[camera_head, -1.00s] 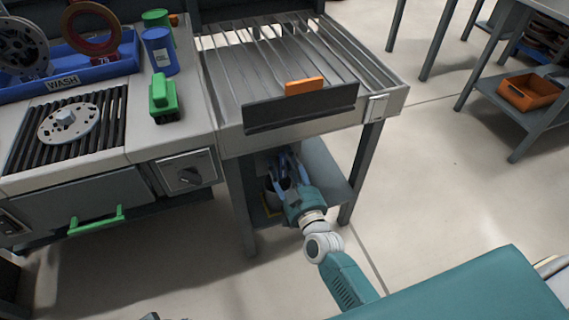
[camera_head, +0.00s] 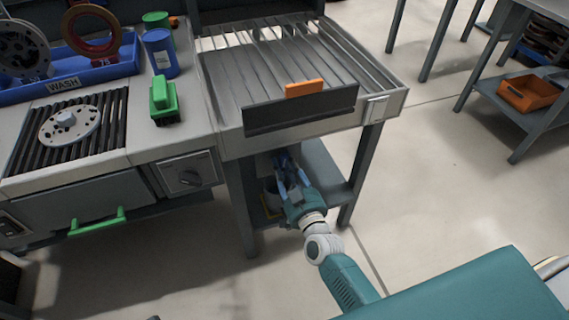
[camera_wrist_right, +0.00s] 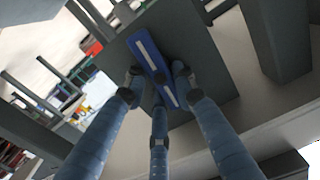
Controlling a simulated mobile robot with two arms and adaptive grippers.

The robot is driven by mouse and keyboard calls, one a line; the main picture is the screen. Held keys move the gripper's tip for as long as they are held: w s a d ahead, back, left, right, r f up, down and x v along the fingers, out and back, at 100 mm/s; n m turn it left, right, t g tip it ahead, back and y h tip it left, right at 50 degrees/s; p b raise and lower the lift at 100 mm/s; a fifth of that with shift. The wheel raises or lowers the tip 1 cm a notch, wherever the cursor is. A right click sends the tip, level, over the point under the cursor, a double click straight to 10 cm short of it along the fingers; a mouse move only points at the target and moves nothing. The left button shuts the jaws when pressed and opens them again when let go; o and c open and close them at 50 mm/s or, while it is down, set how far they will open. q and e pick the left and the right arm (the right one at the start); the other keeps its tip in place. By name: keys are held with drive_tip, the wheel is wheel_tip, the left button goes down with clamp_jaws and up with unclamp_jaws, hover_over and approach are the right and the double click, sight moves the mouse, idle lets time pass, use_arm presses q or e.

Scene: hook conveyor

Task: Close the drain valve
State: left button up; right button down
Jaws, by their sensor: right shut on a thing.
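My right gripper (camera_head: 284,163) reaches under the slatted drain table in the head view. In the right wrist view, its fingers (camera_wrist_right: 158,84) are shut on a long blue handle (camera_wrist_right: 148,52) with a pale stripe, which appears to be the drain valve's lever. The handle lies slantwise across a dark grey plate (camera_wrist_right: 205,60), with fingers on both sides of it. In the head view the handle is mostly hidden by the gripper and the table. My left gripper is not in view.
The slatted table (camera_head: 228,90) has a dark front panel (camera_head: 300,108) with an orange block (camera_head: 304,88). A counter with a wash tray (camera_head: 100,78) and a knob box (camera_head: 188,174) stands left. Open floor lies right.

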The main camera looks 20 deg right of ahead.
drive_tip(key=m, duration=0.2)
drive_tip(key=shift+d+f+m, duration=0.1)
drive_tip(key=shift+m, duration=0.2)
drive_tip(key=m, duration=0.2)
drive_tip(key=shift+f+m, duration=0.2)
drive_tip(key=shift+m, duration=0.1)
drive_tip(key=m, duration=0.2)
drive_tip(key=shift+d+f+m, duration=0.1)
drive_tip(key=shift+f+m, duration=0.05)
drive_tip(key=shift+m, duration=0.25)
drive_tip(key=m, duration=0.2)
drive_tip(key=shift+f+m, duration=0.15)
drive_tip(key=shift+m, duration=0.25)
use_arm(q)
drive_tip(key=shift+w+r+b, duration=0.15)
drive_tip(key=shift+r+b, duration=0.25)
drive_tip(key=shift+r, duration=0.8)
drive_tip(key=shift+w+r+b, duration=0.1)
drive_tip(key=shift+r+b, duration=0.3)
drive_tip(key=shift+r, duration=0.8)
use_arm(e)
drive_tip(key=shift+f+m, duration=0.15)
drive_tip(key=shift+m, duration=1.3)
drive_tip(key=shift+f+m, duration=0.15)
drive_tip(key=shift+m, duration=1.3)
drive_tip(key=c, duration=1.4)
unclamp_jaws()
